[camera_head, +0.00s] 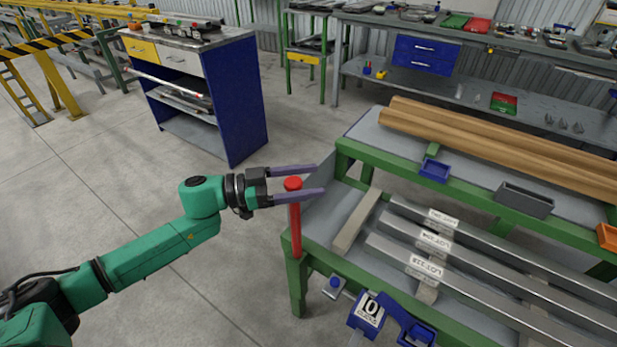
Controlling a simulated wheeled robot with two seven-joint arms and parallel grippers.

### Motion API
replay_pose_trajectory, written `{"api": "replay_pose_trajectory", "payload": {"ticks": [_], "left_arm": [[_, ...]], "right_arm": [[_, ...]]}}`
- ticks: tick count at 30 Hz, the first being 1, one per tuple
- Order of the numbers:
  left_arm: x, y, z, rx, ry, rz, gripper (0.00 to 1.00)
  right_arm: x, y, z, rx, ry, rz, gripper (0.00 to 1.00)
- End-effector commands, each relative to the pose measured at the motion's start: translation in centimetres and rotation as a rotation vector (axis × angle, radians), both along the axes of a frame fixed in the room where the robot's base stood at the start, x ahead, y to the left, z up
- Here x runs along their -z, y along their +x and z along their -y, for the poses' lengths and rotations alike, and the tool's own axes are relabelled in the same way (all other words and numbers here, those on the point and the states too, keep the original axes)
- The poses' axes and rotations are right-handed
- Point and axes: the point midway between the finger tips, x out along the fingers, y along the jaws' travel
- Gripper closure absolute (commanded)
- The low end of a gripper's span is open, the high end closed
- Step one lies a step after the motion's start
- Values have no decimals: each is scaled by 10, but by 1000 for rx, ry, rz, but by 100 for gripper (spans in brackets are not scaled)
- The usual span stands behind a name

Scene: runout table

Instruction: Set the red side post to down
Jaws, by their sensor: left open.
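The red side post (295,226) stands upright at the left corner of the green-framed runout table (330,262), with a wider red cap on top. My left gripper (320,180) reaches in from the left at the height of the post's top. Its two purple-grey fingers are open and point right. The nearer finger passes at the post just below the cap, and the farther finger lies behind the cap. Whether either finger touches the post cannot be told. My right gripper is not in view.
Several metal bars (470,255) with lot labels lie on the table on grey supports. Brown tubes (500,145) lie behind. Open floor lies to the left.

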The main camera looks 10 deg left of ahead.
Motion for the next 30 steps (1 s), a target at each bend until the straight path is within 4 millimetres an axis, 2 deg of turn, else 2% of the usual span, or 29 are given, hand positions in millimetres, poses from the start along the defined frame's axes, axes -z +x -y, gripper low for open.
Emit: {"api": "replay_pose_trajectory", "payload": {"ticks": [8,14,15,30], "left_arm": [[1,2,4,-1,3,1,24],[1,2,4,-1,1,1,97],[1,2,4,-1,1,1,100],[1,2,3,-1,1,1,100]], "right_arm": [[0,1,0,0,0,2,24],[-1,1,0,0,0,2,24],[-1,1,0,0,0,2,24],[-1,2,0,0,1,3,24]]}}
